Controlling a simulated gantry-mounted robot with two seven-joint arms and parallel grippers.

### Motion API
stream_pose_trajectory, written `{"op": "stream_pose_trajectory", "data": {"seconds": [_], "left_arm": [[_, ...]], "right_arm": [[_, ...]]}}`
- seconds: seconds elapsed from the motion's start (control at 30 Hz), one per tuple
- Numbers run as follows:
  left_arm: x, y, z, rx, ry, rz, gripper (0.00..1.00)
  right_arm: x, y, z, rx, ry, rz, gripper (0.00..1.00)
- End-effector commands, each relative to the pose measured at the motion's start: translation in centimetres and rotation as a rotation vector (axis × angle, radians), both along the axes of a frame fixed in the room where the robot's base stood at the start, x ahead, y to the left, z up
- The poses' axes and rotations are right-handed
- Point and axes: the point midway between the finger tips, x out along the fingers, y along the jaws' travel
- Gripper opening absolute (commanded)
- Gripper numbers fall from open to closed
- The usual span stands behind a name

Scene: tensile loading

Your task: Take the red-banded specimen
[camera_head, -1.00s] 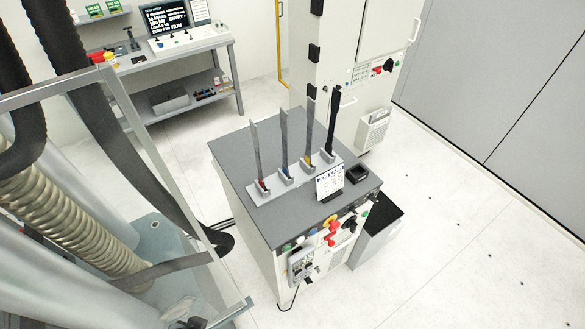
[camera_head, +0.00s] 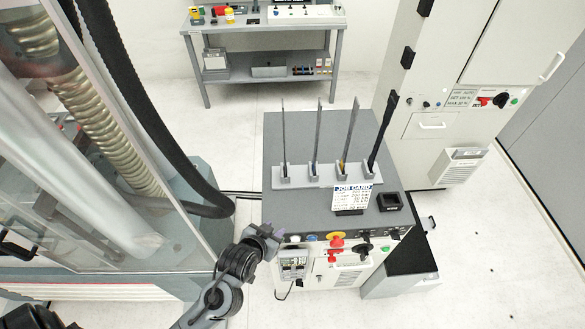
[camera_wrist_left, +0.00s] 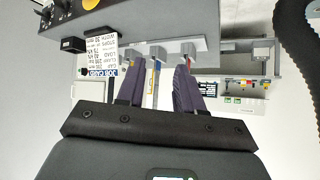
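The red-banded specimen (camera_head: 284,138) is the leftmost of several thin upright grey strips in a light grey rack (camera_head: 328,178) on the cart top. Its red band, low at the rack slot, is hard to see now in the head view. My left gripper (camera_head: 275,237) is at the cart's front left edge, in front of the rack and apart from the specimens. In the left wrist view its two purple fingers (camera_wrist_left: 157,88) are spread with a gap between them. A red spot shows by the right fingertip there, and the rack (camera_wrist_left: 160,50) lies beyond. My right gripper is not in view.
A job card (camera_head: 353,198) and a small black box (camera_head: 389,202) sit on the cart top (camera_head: 290,215) right of and before the rack. A clear-panelled machine stands left, a tall cabinet (camera_head: 440,100) right, and a bench (camera_head: 265,22) behind.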

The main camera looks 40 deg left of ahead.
Motion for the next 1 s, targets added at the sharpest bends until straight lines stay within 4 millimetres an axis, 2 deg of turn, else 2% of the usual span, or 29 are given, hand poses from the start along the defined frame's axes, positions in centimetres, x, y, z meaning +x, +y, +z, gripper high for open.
{"op": "stream_pose_trajectory", "data": {"seconds": [0.03,0.17,0.3,0.4,0.6,0.7,1.0], "left_arm": [[2.3,1.1,-1.1,0.02,-0.07,0.046,0.36],[8.0,4.5,-1.2,0.097,-0.27,0.197,0.36],[13.2,7.4,0.6,0.177,-0.461,0.351,0.36],[15.7,8.4,2.7,0.206,-0.558,0.423,0.36],[18.5,9.0,6.1,0.218,-0.664,0.495,0.36],[19.3,9.4,7.0,0.22,-0.684,0.508,0.36],[22.4,11.9,7.5,0.221,-0.692,0.513,0.36]], "right_arm": [[0.0,0.0,-1.8,0.0,0.001,0.0,0.43],[0.0,0.0,-5.0,0.0,0.001,0.0,0.43],[0.0,0.0,-8.5,-0.001,0.002,-0.001,0.43],[0.0,0.0,-10.3,-0.001,0.003,-0.001,0.43],[0.0,-0.1,-12.2,-0.002,0.002,-0.002,0.43],[0.0,-0.1,-12.3,-0.002,0.001,-0.001,0.43],[0.1,-0.2,-11.7,-0.005,-0.003,0.001,0.43]]}}
